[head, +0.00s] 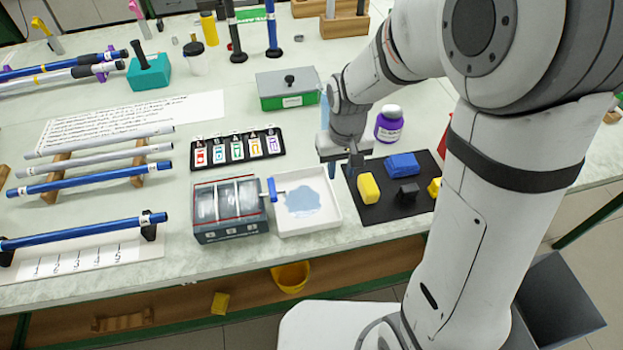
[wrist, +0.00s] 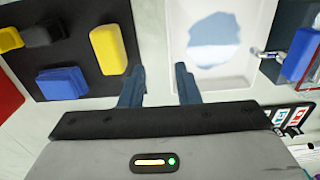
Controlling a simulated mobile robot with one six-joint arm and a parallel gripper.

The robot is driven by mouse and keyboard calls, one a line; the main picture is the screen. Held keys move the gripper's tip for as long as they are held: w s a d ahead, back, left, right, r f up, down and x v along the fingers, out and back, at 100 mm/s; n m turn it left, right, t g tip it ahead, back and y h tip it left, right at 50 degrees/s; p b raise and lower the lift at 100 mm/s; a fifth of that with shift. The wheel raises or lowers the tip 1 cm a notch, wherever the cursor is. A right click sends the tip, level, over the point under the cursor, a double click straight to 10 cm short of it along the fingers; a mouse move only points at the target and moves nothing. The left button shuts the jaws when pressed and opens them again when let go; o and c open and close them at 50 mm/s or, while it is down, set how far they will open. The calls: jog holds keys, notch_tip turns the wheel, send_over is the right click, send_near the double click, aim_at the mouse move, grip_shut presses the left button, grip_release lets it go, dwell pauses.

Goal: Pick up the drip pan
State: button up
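The drip pan (head: 322,221) is a shallow white square tray with a pale blue puddle on its floor. It sits on the bench between a grey windowed box and a black mat. In the wrist view the drip pan (wrist: 181,45) fills the upper right. My gripper (head: 343,172) is at the pan's far right corner in the head view. In the wrist view my gripper (wrist: 159,76) is open and empty. Its two dark fingers lie on either side of the line of the pan's near left wall. I cannot tell how high the fingertips are above the rim.
The black mat (head: 385,213) holds yellow, blue and black blocks close to the pan. The windowed box (head: 232,231) with a blue-handled tap (head: 272,190) stands against its left. A purple bottle (head: 389,124) and a green box (head: 287,101) stand behind.

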aim_at(304, 200)
jog(key=f, duration=0.3)
jog(key=a+f, duration=0.1)
jog(key=f, duration=0.5)
jog(key=shift+w+a, duration=0.25)
jog(key=shift+w, duration=0.05)
jog(key=shift+r, duration=0.1)
grip_shut()
